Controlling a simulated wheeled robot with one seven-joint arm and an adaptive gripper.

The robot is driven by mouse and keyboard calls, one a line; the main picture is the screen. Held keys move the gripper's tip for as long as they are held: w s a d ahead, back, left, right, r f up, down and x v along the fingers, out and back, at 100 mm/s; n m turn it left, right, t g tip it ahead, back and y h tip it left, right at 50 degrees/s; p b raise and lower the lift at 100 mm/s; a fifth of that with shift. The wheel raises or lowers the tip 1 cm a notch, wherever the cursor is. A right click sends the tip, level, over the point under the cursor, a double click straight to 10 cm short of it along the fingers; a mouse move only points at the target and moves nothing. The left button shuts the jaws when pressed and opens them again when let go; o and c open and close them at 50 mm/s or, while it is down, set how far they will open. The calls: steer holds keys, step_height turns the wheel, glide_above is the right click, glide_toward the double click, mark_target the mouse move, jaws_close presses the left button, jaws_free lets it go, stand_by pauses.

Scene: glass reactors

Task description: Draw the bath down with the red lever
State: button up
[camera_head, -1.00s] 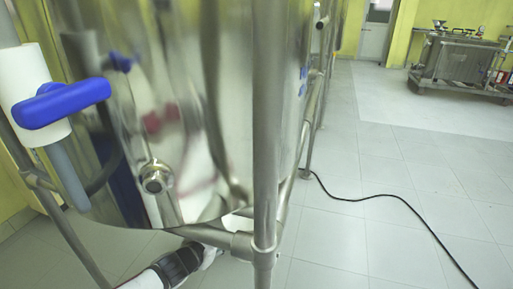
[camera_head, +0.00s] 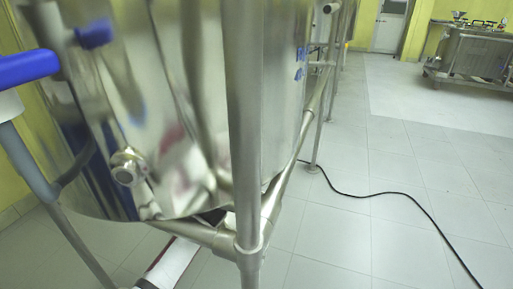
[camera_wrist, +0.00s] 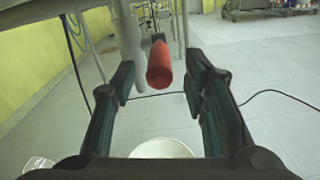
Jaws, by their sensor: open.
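The red lever (camera_wrist: 159,65) shows in the wrist view, its rounded end pointing toward the camera, on a grey pipe (camera_wrist: 129,45). My gripper (camera_wrist: 158,85) is open, with one dark finger on each side of the lever and visible gaps to both. It does not touch the lever. In the head view the steel bath vessel (camera_head: 190,110) fills the left and middle. The red lever itself is not seen there, only blurred reddish reflections on the steel. My white arm shows below the vessel's frame, and my gripper is hidden there.
A blue valve handle (camera_head: 28,68) is at the left edge. A steel frame post (camera_head: 245,120) and lower rail (camera_head: 283,185) stand in front. A black cable (camera_head: 400,193) crosses the open tiled floor. A white round container (camera_wrist: 162,149) shows low in the wrist view.

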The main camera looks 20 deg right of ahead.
steer(key=b+x, duration=0.2)
steer(key=x, duration=0.4)
steer(key=shift+w+d, duration=0.2)
steer(key=shift+w, duration=0.05)
steer(key=shift+c, duration=0.6)
jaws_close()
